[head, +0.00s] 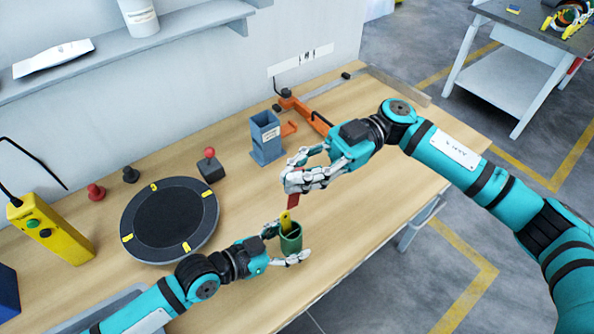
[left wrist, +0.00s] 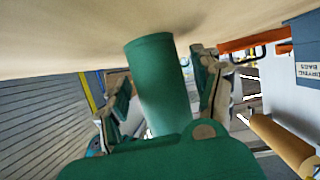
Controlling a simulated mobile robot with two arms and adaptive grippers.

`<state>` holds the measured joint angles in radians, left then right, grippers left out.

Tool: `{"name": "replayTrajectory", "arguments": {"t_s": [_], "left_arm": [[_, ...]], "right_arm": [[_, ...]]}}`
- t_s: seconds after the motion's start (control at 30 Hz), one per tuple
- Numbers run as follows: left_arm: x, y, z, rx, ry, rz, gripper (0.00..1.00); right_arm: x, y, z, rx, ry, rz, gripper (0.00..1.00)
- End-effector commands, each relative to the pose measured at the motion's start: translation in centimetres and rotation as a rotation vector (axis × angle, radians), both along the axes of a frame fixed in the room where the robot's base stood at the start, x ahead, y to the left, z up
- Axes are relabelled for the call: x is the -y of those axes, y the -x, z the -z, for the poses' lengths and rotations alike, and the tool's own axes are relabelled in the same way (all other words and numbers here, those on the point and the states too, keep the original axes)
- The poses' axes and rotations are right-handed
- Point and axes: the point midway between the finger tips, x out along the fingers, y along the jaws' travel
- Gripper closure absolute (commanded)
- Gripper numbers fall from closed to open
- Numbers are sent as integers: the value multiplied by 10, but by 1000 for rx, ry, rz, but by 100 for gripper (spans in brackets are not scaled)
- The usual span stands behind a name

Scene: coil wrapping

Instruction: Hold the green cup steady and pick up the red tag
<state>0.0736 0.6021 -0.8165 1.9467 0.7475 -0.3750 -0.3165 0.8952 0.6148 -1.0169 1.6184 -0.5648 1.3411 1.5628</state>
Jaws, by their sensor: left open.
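The green cup (head: 291,243) stands on the wooden table near its front, with a yellow item (head: 286,221) sticking up out of it. My left gripper (head: 283,247) is open with its fingers around the cup. In the left wrist view the cup (left wrist: 156,84) is between the two fingers (left wrist: 163,98), with visible space beside it. The red tag (head: 293,201) hangs under the fingertips of my right gripper (head: 297,184), just above the yellow item. The right fingers look closed on its upper part; the exact contact is small in view.
A round black turntable (head: 170,218) with yellow marks lies left of the cup. A blue-grey holder (head: 266,138), an orange tool (head: 304,112) and a red-knobbed block (head: 210,168) stand farther back. A yellow control box (head: 50,230) is at the left. The table right of the cup is clear.

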Motion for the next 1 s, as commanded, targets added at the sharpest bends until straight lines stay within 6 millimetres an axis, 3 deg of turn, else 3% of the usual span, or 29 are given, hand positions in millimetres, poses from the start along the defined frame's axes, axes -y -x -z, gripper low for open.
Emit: {"name": "replayTrajectory", "arguments": {"t_s": [0.5,0.7,1.0], "left_arm": [[-76,50,-35,-3,-6,0,34],[-87,58,-43,-3,-2,1,34],[-88,58,-44,-2,0,1,34]], "right_arm": [[0,0,0,0,0,0,100],[0,0,0,0,0,0,100],[0,0,0,0,0,0,100]]}}
